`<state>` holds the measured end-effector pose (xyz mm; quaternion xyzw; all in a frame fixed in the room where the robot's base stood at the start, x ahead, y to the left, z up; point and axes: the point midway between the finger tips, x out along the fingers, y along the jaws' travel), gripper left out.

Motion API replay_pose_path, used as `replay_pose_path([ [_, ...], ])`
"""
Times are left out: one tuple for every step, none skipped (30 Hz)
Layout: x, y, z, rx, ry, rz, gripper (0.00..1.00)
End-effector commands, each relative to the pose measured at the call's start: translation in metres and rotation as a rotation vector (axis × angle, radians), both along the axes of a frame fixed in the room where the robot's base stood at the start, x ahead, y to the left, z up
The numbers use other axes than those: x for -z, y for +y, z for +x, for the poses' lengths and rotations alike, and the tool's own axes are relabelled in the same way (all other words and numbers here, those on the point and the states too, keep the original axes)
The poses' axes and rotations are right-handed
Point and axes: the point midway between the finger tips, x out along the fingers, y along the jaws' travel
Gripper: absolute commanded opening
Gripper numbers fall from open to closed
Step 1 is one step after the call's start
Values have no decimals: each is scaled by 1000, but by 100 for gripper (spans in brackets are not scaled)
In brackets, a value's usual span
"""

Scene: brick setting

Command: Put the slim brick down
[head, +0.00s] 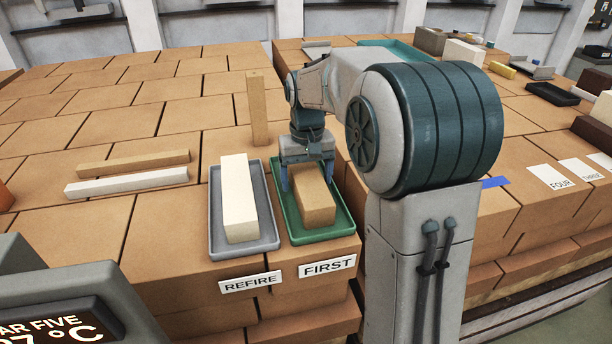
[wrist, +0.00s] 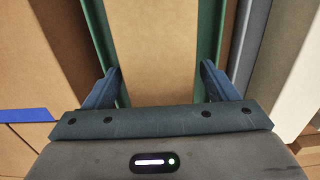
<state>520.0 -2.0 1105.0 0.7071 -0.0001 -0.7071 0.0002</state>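The slim brick is a tan brick (head: 315,200) lying lengthwise in the green tray (head: 350,229) above the FIRST label; it fills the middle of the wrist view (wrist: 158,45). My gripper (head: 307,185) is low over the tray, with one blue finger on each side of the brick. In the wrist view, my gripper (wrist: 160,68) is open, and narrow green strips show between the fingers and the brick's sides. The brick appears to rest on the tray floor; its underside is hidden.
A grey tray (head: 217,249) with a cream brick (head: 238,198) stands close on the left, above the REFIRE label. A tan bar (head: 133,163) and a white bar (head: 126,182) lie farther left. The brick surface (head: 90,95) at back left is clear.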

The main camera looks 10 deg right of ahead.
Motion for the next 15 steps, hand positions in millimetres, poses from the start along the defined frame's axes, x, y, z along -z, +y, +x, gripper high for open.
replay_pose_path([
  [0,0,0,0,0,0,80],
  [0,0,0,0,0,0,80],
  [0,0,0,0,0,0,80],
  [-1,0,0,0,0,0,80],
  [-2,0,0,0,0,0,80],
  [-4,0,0,0,0,0,80],
  [-6,0,0,0,-1,0,80],
  [-8,0,1,0,-2,0,80],
  [-13,0,1,0,-4,0,80],
  [-17,0,1,0,-3,0,80],
  [-23,0,1,0,-5,0,80],
  [-31,0,1,0,-5,0,80],
  [-37,0,1,0,-6,0,80],
  [-44,0,1,0,-6,0,80],
  [-54,0,1,0,-6,0,80],
])
